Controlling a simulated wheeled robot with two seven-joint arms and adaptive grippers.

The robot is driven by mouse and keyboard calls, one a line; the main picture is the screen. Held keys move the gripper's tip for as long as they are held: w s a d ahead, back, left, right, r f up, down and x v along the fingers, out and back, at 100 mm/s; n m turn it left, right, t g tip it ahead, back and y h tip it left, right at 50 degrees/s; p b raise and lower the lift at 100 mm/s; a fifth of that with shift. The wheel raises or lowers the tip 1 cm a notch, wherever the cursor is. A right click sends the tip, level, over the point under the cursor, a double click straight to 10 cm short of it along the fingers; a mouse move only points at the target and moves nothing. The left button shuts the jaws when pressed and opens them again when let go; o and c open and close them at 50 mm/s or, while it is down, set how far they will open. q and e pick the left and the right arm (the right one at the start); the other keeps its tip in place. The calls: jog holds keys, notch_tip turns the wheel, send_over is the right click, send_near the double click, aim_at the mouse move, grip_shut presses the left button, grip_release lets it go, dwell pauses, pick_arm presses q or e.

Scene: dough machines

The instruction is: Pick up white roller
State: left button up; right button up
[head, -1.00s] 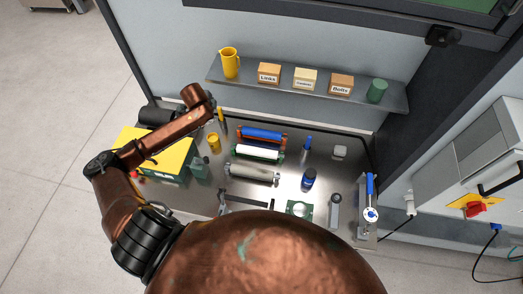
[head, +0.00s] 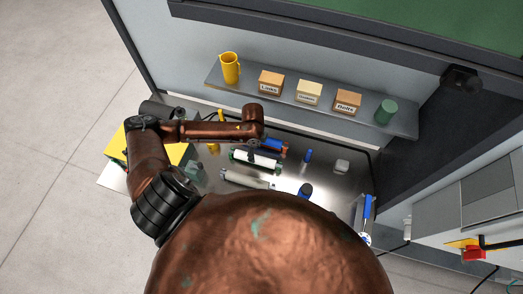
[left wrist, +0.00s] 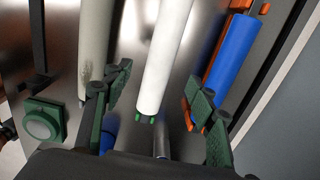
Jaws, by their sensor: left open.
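The white roller (head: 254,160) lies on the metal table between the blue roller (head: 271,145) and a greyish roller (head: 246,180). In the left wrist view, the white roller (left wrist: 160,50) runs down the middle of the picture to a green end piece. My left gripper (left wrist: 157,82) is open, with one green finger on each side of the white roller's line; it holds nothing. Whether the fingers touch it, I cannot tell. In the head view, my left wrist hangs above the blue roller and hides the fingers. My right gripper is out of view.
The blue roller (left wrist: 230,55) on its orange frame lies close to the right finger, and the greyish roller (left wrist: 95,45) lies left. A shelf (head: 300,98) with a yellow jug (head: 230,68), boxes and a green cup (head: 384,111) runs along the wall behind.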

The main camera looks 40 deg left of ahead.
pick_arm(q)
jog(key=shift+w+d+f, duration=0.1)
jog(key=shift+w+f, duration=0.3)
jog(key=shift+f, duration=0.25)
jog(key=f, duration=0.2)
jog(key=s+f+p, duration=0.1)
jog(key=shift+f, duration=0.35)
jog(key=shift+w+f+p, duration=0.2)
jog(key=shift+f+p, duration=0.1)
jog(key=shift+f, duration=0.8)
jog(key=shift+s+f, duration=0.1)
jog(key=shift+f, duration=0.15)
jog(key=c, duration=0.8)
grip_shut()
pick_arm(e)
jog(key=shift+s+d+r, duration=0.1)
jog(key=shift+s+r, duration=0.7)
